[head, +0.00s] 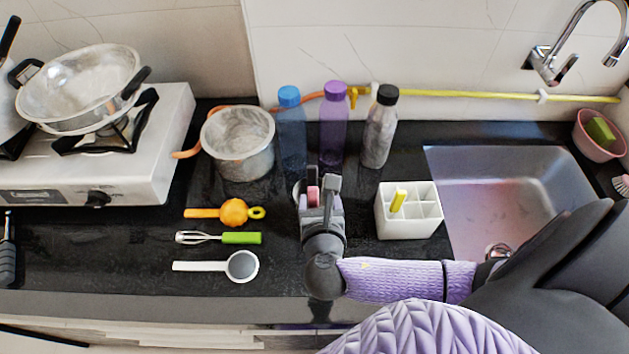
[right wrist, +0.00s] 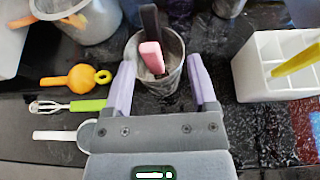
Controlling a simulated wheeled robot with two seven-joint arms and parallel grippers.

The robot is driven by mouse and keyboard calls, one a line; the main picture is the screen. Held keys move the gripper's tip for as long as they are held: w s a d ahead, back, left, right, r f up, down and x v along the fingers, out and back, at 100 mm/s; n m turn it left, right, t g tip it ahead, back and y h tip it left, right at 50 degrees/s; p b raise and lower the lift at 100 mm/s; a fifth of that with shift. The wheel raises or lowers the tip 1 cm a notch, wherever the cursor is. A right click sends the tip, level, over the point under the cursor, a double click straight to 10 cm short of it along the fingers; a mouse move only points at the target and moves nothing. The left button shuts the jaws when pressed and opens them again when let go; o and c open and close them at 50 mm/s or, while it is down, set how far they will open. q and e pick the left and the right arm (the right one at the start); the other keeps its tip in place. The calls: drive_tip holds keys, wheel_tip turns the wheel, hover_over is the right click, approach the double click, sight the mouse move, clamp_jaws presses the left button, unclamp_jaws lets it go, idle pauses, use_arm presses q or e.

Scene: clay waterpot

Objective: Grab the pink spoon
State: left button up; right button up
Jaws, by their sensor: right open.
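The pink spoon (right wrist: 152,57) stands in a grey metallic cup (right wrist: 158,92), leaning beside a dark-handled utensil (right wrist: 150,22). Only its pink end shows; the rest is hidden inside the cup. In the head view the pink spoon (head: 312,196) is a small patch of pink between the fingers. My right gripper (right wrist: 161,62) is open, with one purple finger on each side of the cup and spoon. In the head view, my right gripper (head: 317,188) covers most of the cup. My left gripper is out of view.
A white divided holder (head: 408,228) with a yellow item stands right of the gripper, before the sink (head: 500,190). Bottles (head: 333,125) stand behind it. An orange tool (head: 233,212), a green-handled whisk (head: 240,238) and a white ladle (head: 242,266) lie left. A pot (head: 238,145) stands behind them.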

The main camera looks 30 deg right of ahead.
sight(313, 192)
drive_tip(key=shift+w+a+f+b, duration=0.1)
drive_tip(key=shift+w+f+b, duration=0.35)
drive_tip(key=shift+b, duration=0.15)
drive_tip(key=x, duration=0.1)
drive_tip(key=b+x, duration=0.1)
drive_tip(key=x, duration=0.1)
drive_tip(key=shift+w+a, duration=0.15)
drive_tip(key=shift+w, duration=0.35)
drive_tip(key=shift+w+d+f, duration=0.15)
drive_tip(key=shift+w+d, duration=0.2)
drive_tip(key=shift+w, duration=0.05)
drive_tip(key=shift+d, duration=0.1)
drive_tip(key=shift+c, duration=1.1)
drive_tip(key=shift+s, duration=0.2)
drive_tip(key=shift+c, duration=1.3)
drive_tip(key=shift+s+a, duration=0.25)
drive_tip(key=c, duration=0.5)
drive_tip(key=shift+a, duration=0.15)
clamp_jaws()
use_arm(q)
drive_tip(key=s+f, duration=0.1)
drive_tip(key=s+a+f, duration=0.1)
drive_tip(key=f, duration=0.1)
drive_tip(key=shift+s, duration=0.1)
